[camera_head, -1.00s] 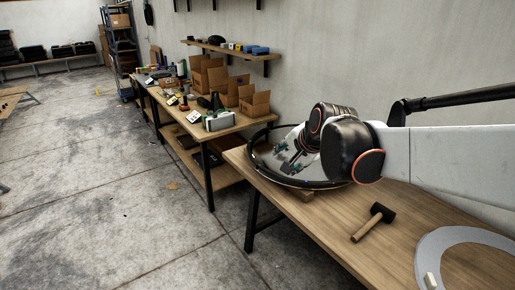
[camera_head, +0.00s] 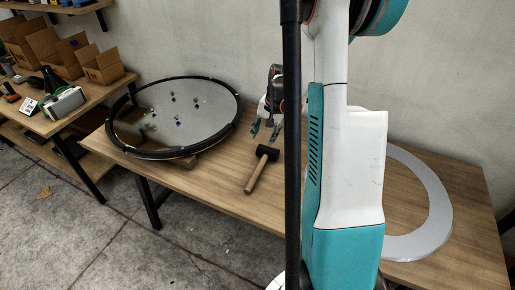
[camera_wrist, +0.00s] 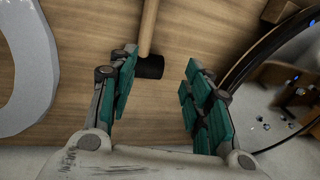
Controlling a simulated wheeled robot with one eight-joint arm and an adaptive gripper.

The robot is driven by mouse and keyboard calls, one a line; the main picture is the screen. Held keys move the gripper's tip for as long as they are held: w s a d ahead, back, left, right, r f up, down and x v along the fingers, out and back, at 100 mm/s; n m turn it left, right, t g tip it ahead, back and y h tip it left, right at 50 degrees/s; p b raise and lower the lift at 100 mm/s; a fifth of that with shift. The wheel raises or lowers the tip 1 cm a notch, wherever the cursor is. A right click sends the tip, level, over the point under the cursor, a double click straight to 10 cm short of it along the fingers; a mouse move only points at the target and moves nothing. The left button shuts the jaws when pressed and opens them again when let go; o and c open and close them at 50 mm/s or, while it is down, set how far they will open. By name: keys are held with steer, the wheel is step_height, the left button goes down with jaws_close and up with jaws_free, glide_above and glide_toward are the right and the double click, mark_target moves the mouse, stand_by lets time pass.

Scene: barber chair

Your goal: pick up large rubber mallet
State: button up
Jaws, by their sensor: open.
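The mallet lies on the wooden table. Its black head (camera_head: 267,152) is toward the wall and its light wooden handle (camera_head: 255,174) points toward the table's front edge. My gripper (camera_head: 265,133) is open and empty, just behind the head in the head view. In the wrist view, the green-padded fingers of my gripper (camera_wrist: 157,85) are spread wide. The black mallet head (camera_wrist: 149,67) shows between them, nearer the left finger, with the handle (camera_wrist: 148,25) running up out of the picture. I cannot tell the exact height of the fingers above the table.
A round, black-rimmed tray-like disc (camera_head: 121,133) with small bits on it sits left of the mallet. A flat grey ring (camera_head: 432,205) lies on the right, partly hidden by my arm. Boxes (camera_head: 103,66) stand on another table at the left. The table front (camera_head: 215,190) is clear.

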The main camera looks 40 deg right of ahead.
step_height(320, 180, down, 2)
steer(key=s+d, duration=0.1)
steer(key=d, duration=0.1)
steer(key=b, duration=0.3)
glide_above(263, 160)
steer(key=s, duration=0.1)
steer(key=s+x, duration=0.1)
steer(key=x, duration=0.6)
steer(key=shift+s+d+b+x, duration=0.15)
steer(key=shift+b+x, duration=0.35)
steer(key=shift+x, duration=0.6)
steer(key=shift+s+d+b+x, duration=0.2)
steer(key=shift+b+x, duration=0.25)
steer(key=shift+x, duration=0.6)
steer(key=shift+s+d+b+x, duration=0.15)
steer(key=shift+b+x, duration=0.35)
steer(key=shift+x, duration=0.6)
steer(key=shift+a, duration=0.1)
steer(key=shift+c, duration=0.5)
jaws_close()
